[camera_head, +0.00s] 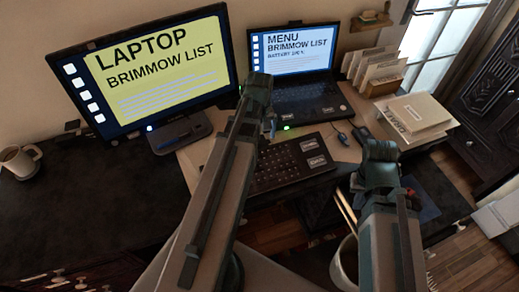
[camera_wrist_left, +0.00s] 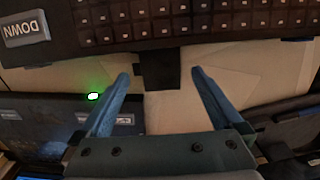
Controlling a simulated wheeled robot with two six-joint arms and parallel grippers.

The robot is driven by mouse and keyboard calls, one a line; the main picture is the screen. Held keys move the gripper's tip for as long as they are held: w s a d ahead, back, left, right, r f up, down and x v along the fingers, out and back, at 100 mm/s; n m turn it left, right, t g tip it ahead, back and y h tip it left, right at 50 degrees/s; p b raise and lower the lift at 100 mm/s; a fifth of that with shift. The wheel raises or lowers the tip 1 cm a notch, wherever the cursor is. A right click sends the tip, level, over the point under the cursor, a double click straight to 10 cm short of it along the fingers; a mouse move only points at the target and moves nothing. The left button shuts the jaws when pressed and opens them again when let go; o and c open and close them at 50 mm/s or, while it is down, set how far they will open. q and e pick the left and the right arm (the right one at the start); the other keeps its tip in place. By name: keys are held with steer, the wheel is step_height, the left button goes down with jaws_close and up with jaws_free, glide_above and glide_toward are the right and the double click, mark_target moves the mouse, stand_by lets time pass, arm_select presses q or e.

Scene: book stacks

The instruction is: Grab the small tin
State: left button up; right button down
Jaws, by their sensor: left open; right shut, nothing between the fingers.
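I cannot make out a thing that is clearly the small tin in either view. In the left wrist view, a small dark block (camera_wrist_left: 160,70) lies on the pale desk against the keyboard's edge, between and beyond my left fingertips; I cannot tell what it is. My left gripper (camera_head: 269,127) is over the desk between the laptop and the keyboard, and its blue fingers (camera_wrist_left: 158,80) are spread with nothing between them. My left arm hides part of the desk. My right gripper (camera_head: 380,152) is shut and empty, at the right of the keyboard.
A keyboard (camera_head: 285,165) lies before the laptop (camera_head: 305,100); a monitor (camera_head: 150,70) stands left. A mouse (camera_head: 342,138) and a paper stack (camera_head: 418,112) are on the right. A white mug (camera_head: 20,160) stands far left. A pale cup (camera_head: 342,268) holding sticks is beside my right arm.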

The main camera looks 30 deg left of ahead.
mark_target(260, 143)
arm_select(q)
step_height(260, 143, down, 4)
steer(key=b, duration=0.3)
steer(key=shift+s, duration=0.1)
steer(key=shift+c, duration=0.2)
steer(key=c, duration=1.2)
